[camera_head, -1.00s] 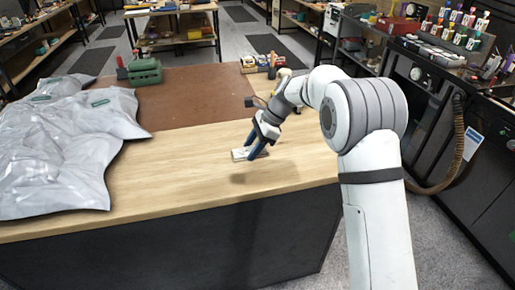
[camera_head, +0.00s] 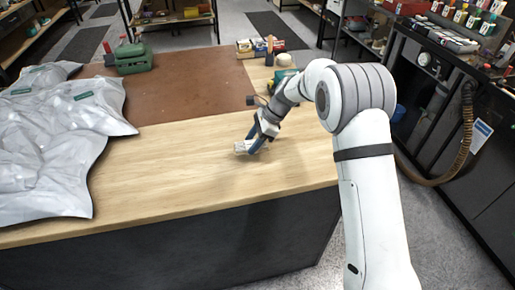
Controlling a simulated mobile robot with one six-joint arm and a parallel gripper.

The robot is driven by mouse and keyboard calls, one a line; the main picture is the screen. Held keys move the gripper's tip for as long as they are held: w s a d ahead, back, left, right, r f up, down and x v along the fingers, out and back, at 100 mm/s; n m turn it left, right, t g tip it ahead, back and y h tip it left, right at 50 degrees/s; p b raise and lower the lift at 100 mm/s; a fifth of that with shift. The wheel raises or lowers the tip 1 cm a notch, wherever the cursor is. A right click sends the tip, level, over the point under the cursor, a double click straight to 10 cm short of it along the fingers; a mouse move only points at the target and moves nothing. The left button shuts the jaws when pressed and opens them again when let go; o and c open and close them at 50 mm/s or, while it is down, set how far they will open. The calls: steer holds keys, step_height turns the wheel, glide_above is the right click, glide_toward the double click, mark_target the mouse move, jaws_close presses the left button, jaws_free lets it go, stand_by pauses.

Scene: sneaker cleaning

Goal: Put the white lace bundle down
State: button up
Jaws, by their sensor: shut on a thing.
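The white lace bundle (camera_head: 241,148) is small and pale, and it sits between the blue fingers of my gripper (camera_head: 254,146). My gripper is shut on it and points down over the bare wooden part of the workbench (camera_head: 190,175). The fingers hide part of the bundle. The bundle is at or just above the wood; I cannot tell whether it touches.
Grey plastic bags (camera_head: 50,140) cover the bench's left end. A brown mat (camera_head: 185,90) lies behind the wood strip, with a green toolbox (camera_head: 133,58) at its back. Small items (camera_head: 262,47) stand at the back right. The wood around my gripper is clear.

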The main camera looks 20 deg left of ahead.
steer(key=shift+s+a+f, duration=0.1)
steer(key=shift+s+f, duration=0.05)
steer(key=shift+f, duration=1.35)
steer(key=shift+f, duration=0.1)
steer(key=o, duration=1.1)
steer(key=shift+o, duration=0.2)
steer(key=b+v, duration=0.1)
steer(key=v, duration=1.1)
steer(key=shift+b, duration=0.3)
